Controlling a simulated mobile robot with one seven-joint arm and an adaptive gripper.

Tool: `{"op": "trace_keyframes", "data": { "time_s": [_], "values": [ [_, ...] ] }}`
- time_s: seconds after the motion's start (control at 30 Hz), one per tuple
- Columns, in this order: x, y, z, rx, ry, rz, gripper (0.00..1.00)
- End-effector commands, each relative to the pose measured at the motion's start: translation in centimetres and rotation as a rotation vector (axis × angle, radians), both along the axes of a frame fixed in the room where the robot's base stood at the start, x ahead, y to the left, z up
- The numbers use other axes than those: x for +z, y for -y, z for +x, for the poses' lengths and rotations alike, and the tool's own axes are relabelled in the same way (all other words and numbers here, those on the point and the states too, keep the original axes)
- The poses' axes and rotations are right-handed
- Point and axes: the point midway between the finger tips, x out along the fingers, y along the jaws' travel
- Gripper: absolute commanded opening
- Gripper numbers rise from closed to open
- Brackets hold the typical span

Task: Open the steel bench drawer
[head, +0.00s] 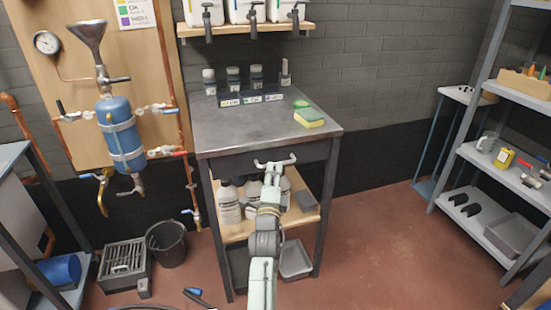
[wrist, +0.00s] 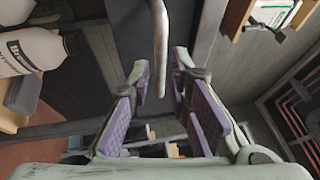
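The steel bench (head: 250,125) has a dark drawer front (head: 235,165) under its top, and the drawer looks shut. A pale bar handle (head: 262,164) runs across the drawer front. My gripper (head: 273,170) is at the handle in the head view. In the wrist view the handle (wrist: 160,40) is an upright-looking bar, and its lower end shows in the gap between the two purple-padded fingers of my gripper (wrist: 162,66). The fingers are apart, with space visible on both sides of the bar. I cannot tell how deep the bar sits between them.
Bottles (head: 229,203) stand on the wooden shelf below the drawer. A sponge (head: 309,118) and small jars (head: 232,76) are on the bench top. A blue vessel with pipes (head: 121,135) is at left, a grey shelf rack (head: 500,165) at right. Floor between bench and rack is clear.

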Motion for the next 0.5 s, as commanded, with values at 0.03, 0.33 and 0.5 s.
{"op": "trace_keyframes", "data": {
  "time_s": [0.03, 0.33, 0.5],
  "values": [
    [0.6, 0.2, 0.9, -0.003, -0.001, 0.003, 0.18],
    [0.7, 0.3, 3.7, 0.000, 0.000, -0.001, 0.18],
    [0.7, 0.3, 3.8, 0.001, 0.000, -0.001, 0.18]
  ]
}}
